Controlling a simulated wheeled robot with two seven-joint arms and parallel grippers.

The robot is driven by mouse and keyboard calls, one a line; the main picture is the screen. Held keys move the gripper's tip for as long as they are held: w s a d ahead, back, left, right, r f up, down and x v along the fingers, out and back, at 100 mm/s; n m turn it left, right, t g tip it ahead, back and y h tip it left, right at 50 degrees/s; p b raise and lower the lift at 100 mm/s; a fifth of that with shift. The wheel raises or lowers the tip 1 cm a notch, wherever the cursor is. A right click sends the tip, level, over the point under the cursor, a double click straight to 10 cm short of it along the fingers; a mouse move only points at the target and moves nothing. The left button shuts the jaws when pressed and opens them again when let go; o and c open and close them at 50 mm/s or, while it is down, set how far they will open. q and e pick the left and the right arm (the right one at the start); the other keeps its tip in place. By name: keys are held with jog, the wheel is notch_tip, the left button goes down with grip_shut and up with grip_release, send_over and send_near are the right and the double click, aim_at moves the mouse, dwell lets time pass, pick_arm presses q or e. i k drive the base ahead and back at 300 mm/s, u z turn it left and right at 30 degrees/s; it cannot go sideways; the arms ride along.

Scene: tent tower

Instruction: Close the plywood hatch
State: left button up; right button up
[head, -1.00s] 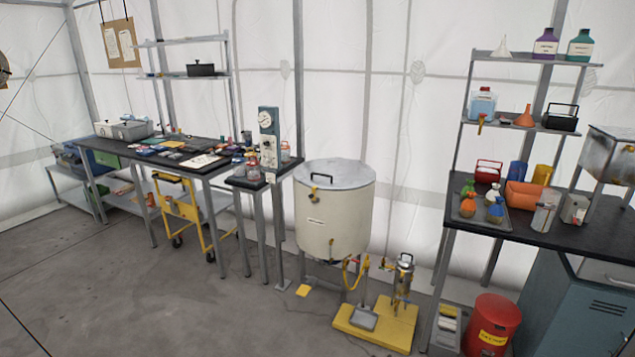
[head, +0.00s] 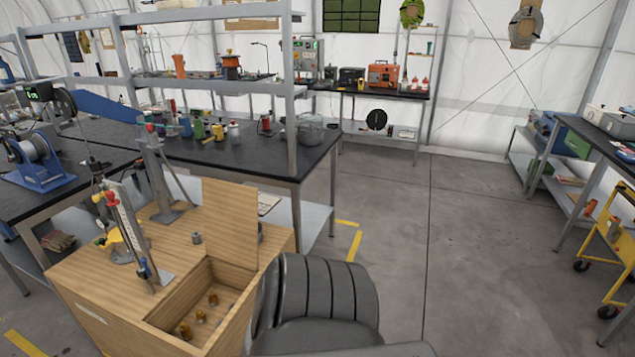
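The plywood hatch (head: 230,222) stands open, upright, at the right rear of a wooden box-like bench (head: 120,315). Below it is an open compartment (head: 168,312) in the bench top. Several small brass-coloured pieces (head: 200,316) lie inside on the compartment floor. Neither of my grippers shows in the head view, and nothing touches the hatch in view.
A dark grey ribbed seat (head: 318,290) stands close to the bench's right side, hiding part of it. Metal stands (head: 125,225) rise from the bench top. A black-topped table (head: 270,155) with shelving is behind. Open floor (head: 430,245) lies right of the seat.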

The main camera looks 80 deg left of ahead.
aim_at(230, 209)
jog(key=u, duration=2.3)
jog(key=i, duration=3.8)
jog(key=u, duration=3.85)
